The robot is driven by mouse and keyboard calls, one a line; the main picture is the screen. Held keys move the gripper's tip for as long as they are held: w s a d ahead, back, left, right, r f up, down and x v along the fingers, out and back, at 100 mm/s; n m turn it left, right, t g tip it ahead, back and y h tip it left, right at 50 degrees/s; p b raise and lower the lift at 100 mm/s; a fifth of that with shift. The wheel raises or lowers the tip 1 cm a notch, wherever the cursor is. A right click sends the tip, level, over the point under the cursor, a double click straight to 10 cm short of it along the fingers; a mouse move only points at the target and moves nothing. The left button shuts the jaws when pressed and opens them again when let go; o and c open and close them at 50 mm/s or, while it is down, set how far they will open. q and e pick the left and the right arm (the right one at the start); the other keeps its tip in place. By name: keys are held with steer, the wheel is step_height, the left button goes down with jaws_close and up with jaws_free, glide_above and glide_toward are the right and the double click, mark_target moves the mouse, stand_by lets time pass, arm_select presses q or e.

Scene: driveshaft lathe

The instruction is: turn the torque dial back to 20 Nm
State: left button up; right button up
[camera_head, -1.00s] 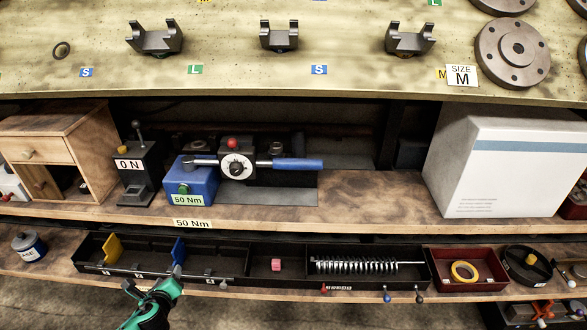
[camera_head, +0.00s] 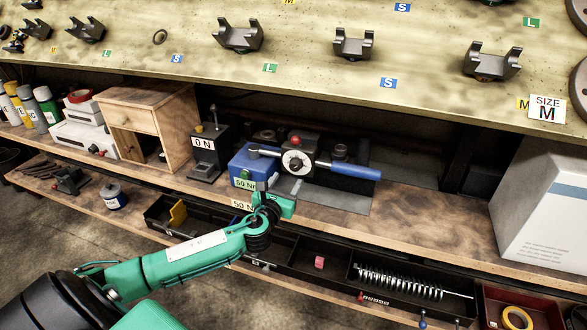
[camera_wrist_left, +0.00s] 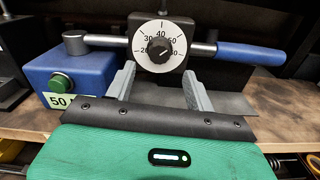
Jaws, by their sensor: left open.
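The torque dial (camera_head: 296,162) is a white round face with a black knob on a dark block, on the middle shelf. I cannot tell where the knob points. A wrench with a blue handle (camera_wrist_left: 252,60) crosses at the block, and a blue box (camera_wrist_left: 72,77) with a green button is at its left. My left gripper (camera_head: 285,185) is open and empty, its fingers (camera_wrist_left: 160,88) apart just below and in front of the dial. My right gripper is not in view.
A black stand marked 0 N (camera_head: 207,150) and a wooden cabinet (camera_head: 150,130) stand left of the blue box. A 50 Nm label (camera_wrist_left: 59,101) is on the box. A white carton (camera_head: 540,210) is at the right. Black trays (camera_head: 320,262) lie on the shelf below.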

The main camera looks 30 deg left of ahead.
mark_target(294, 168)
arm_select(q)
steer(key=p+x, duration=0.1)
steer(key=x, duration=0.5)
steer(key=c, duration=1)
